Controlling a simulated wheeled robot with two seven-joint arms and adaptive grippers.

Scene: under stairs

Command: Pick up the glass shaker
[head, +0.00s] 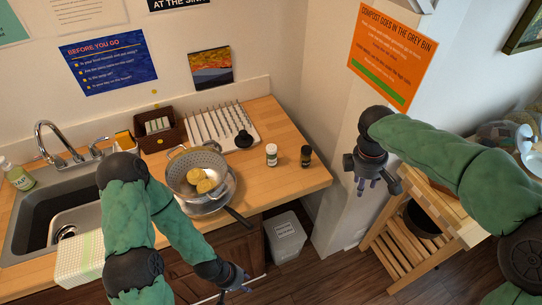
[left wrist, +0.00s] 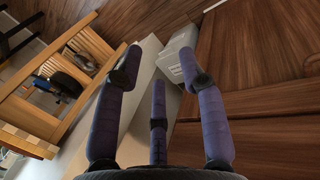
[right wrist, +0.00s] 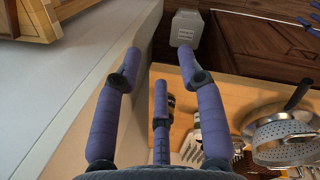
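Two small shakers stand upright on the wooden counter near its right end. One is a pale shaker (head: 271,155) with a dark lid; the other is a dark shaker (head: 306,156) with a black lid. I cannot tell for certain which is glass. My right gripper (head: 378,180) is open and empty, to the right of both shakers, beside the wall corner. Its spread fingers show in the right wrist view (right wrist: 158,62) and partly hide the counter. My left gripper (head: 236,284) is open and empty, low in front of the cabinet; its fingers are spread in the left wrist view (left wrist: 160,60).
A colander (head: 197,165) holding yellow food sits over a pan (head: 208,203), its handle reaching the counter's front edge. A drying rack (head: 215,124) and brown box (head: 160,137) stand behind. A grey bin (head: 286,237) is below. A wooden shelf (head: 395,245) stands right.

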